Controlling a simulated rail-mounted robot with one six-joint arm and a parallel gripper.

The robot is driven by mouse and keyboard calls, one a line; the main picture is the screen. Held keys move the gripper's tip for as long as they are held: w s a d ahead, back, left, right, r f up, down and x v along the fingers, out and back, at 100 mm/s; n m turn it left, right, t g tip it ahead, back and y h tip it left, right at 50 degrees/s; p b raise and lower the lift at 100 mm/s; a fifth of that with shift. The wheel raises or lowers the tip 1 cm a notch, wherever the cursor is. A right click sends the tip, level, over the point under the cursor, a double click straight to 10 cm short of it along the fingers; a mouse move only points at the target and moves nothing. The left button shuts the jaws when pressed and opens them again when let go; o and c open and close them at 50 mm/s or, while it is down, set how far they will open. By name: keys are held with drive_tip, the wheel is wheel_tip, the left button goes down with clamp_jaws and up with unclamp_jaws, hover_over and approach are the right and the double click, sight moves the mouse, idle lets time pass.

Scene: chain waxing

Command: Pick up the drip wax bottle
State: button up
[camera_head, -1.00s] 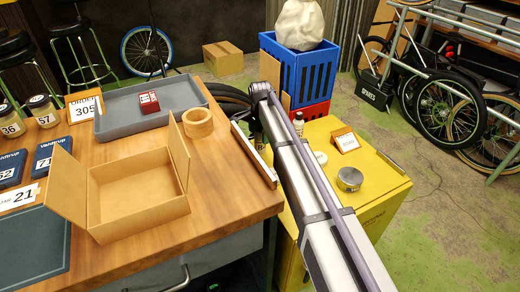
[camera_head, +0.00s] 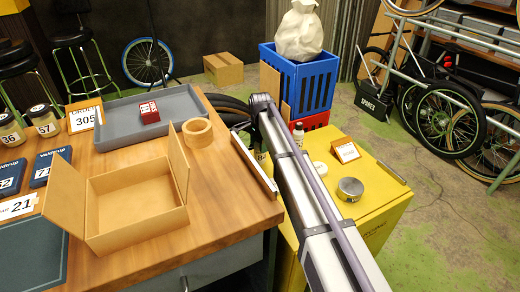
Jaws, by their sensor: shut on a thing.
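A small white bottle (camera_head: 299,134) with a dark cap shows just right of my arm, at the back of the yellow cabinet (camera_head: 372,212). It looks upright. Its lower part is partly hidden, and I cannot read a label to confirm it is the drip wax bottle. My arm rises from the bottom right to a joint beside the wooden bench. My gripper does not show; it is probably hidden behind the arm, so I cannot see what it holds.
The yellow cabinet also holds a white roll (camera_head: 320,170), a metal tin (camera_head: 350,189) and a small card box (camera_head: 345,150). The wooden bench (camera_head: 222,215) carries an open cardboard box (camera_head: 135,200), a tape roll (camera_head: 197,132) and a grey tray (camera_head: 112,123). A blue crate (camera_head: 312,88) stands behind.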

wheel_tip(320, 180, up, 10)
drive_tip(key=p, duration=1)
drive_tip(key=shift+r, duration=0.2)
